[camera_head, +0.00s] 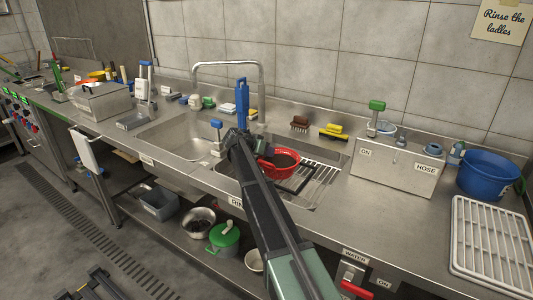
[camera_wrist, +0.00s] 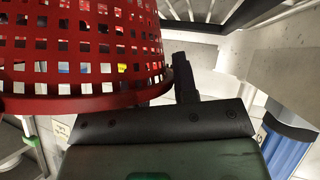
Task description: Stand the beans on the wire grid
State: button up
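A red perforated colander (camera_head: 285,170) holds a dark mass, seemingly the beans (camera_head: 284,159); single beans are too small to make out. My gripper (camera_head: 262,160) is at the colander's left side, over the right part of the sink. In the wrist view the colander's red wall (camera_wrist: 85,50) fills the upper left. One finger of my gripper (camera_wrist: 180,80) lies against its rim; the other is hidden behind it. The gripper appears shut on the rim. A grid of metal bars (camera_head: 325,180) lies over the sink just right of the colander, with a dark frame by it.
A white slatted rack (camera_head: 490,250) lies at the far right, by a blue tub (camera_head: 487,175). A steel box (camera_head: 398,167) marked HOSE stands right of the sink. The tap (camera_head: 262,80) and a tall blue-handled tool (camera_head: 242,100) rise behind my gripper. The left basin (camera_head: 180,135) looks empty.

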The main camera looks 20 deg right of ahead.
jog(key=shift+o, duration=0.8)
jog(key=shift+a+r+p, duration=0.25)
jog(key=shift+r+p, duration=0.2)
jog(key=shift+p, duration=0.05)
jog(key=p+v, duration=0.6)
jog(key=v, duration=0.5)
jog(key=shift+a, duration=0.2)
